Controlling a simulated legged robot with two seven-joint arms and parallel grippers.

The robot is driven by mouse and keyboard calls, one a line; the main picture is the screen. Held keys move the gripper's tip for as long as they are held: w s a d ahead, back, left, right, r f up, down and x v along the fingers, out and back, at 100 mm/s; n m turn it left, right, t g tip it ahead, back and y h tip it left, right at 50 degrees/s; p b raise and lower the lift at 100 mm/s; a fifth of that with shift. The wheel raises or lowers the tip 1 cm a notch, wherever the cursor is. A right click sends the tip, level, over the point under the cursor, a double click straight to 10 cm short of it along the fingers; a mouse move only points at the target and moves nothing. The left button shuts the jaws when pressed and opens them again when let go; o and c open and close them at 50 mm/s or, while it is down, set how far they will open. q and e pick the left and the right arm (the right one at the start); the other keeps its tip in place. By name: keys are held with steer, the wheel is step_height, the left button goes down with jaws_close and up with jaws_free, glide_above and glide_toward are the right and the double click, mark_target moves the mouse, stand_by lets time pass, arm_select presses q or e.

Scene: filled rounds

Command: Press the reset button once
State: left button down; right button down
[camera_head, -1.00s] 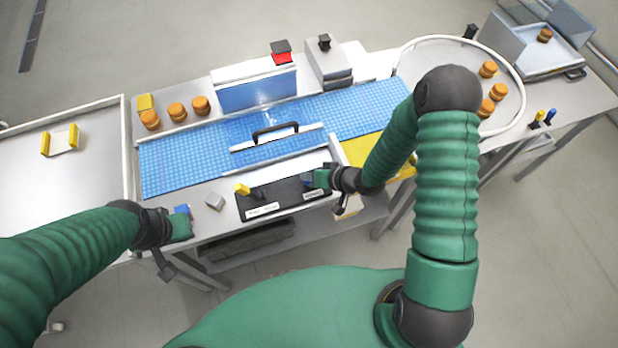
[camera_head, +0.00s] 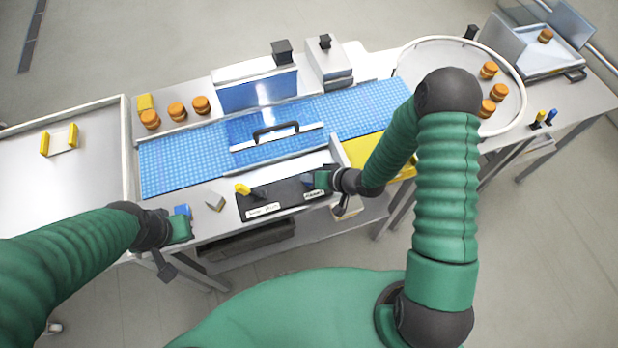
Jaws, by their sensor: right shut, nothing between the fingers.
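A black control panel (camera_head: 284,199) lies along the front edge of the bench. It has a yellow-topped control (camera_head: 243,189) at its left end and white labels, too small to read surely. My right gripper (camera_head: 311,180) is shut and empty, with its tip low over the panel's right end, above the right label. A dark bluish part shows at its tip; I cannot tell whether it is a button or a finger, or whether they touch. The reset button is not clearly visible.
A blue belt (camera_head: 185,165) runs behind the panel, with a black-handled guard (camera_head: 275,131) across it. A dark-topped beacon (camera_head: 281,47) stands behind. Orange rounds (camera_head: 177,111) sit back left.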

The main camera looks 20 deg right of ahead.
steer(key=shift+r, duration=0.1)
steer(key=shift+d+r+p, duration=0.45)
steer(key=shift+r+p, duration=0.4)
steer(key=shift+p, duration=0.15)
step_height(320, 180, up, 5)
steer(key=p, duration=0.4)
stand_by(0.3)
steer(key=d+b, duration=0.1)
steer(key=d+f+h+b, duration=0.1)
steer(key=h+b, duration=0.1)
steer(key=shift+s+d+f+n+g, duration=0.2)
steer(key=shift+d+f+n+g, duration=0.1)
steer(key=shift+d+n+g, duration=0.1)
steer(key=s+d+r+g+h+b, duration=0.1)
steer(key=s+g+b, duration=0.1)
steer(key=s+b, duration=0.3)
steer(key=s+d+r+g+h+b, duration=0.1)
steer(key=s+r+h+b, duration=0.1)
steer(key=s+b, duration=0.4)
steer(key=s, duration=0.2)
steer(key=shift+s+n+g+h, duration=0.3)
steer(key=shift+g, duration=0.1)
